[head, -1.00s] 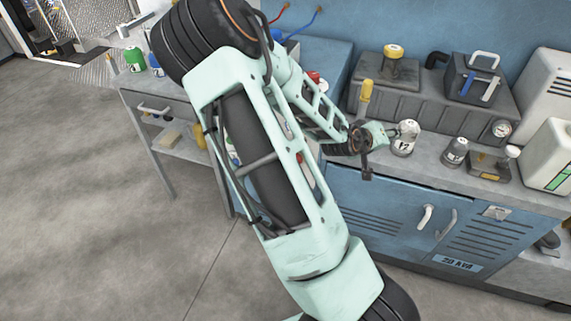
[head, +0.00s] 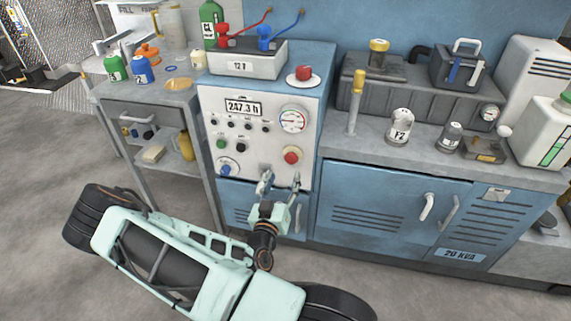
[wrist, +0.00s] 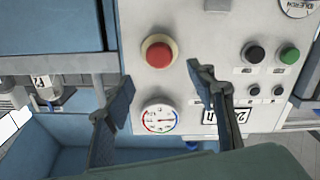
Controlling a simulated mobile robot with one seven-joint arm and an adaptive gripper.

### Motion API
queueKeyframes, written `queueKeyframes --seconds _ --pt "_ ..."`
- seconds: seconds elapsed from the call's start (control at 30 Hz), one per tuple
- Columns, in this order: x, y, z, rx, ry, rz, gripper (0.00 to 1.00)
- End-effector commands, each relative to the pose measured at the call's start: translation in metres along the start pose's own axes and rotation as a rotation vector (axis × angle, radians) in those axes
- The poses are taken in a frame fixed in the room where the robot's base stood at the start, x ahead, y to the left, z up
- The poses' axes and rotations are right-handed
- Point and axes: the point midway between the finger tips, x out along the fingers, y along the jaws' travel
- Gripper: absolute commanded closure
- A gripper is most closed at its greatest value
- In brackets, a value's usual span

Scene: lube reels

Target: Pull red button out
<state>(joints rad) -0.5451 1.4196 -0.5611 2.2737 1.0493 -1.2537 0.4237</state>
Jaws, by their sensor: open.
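A red button (head: 292,156) sits on the front of the pale control panel (head: 262,182), below the round gauge. In the wrist view the red button (wrist: 159,51) is round, with a pale ring around it. My gripper (head: 281,179) is open and empty, in front of the panel just below the button in the head view. In the wrist view the fingers of my gripper (wrist: 160,77) point towards the panel, with the button between and beyond their tips. No contact with the button shows.
Another red knob (head: 303,73) is on top of the cabinet. The gauge (head: 292,121), a green button (head: 221,143) and a blue knob (head: 226,170) are on the panel. A yellow-handled lever (head: 356,100) stands right. The wrist view looks upside down.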

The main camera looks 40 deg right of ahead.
Motion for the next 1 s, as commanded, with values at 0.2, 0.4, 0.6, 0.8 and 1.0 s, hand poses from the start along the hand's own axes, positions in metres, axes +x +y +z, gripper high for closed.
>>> queueKeyframes --seconds 0.2,0.4,0.6,0.8,1.0 --pt "0.044 0.000 0.001 0.001 0.000 0.002 0.49" --pt "0.075 0.000 0.001 0.000 0.000 0.001 0.49" --pt "0.088 0.000 0.000 -0.002 -0.001 -0.001 0.49" --pt "0.089 0.000 0.000 -0.002 -0.002 -0.001 0.49" --pt "0.089 0.000 0.000 -0.002 -0.002 -0.001 0.63"
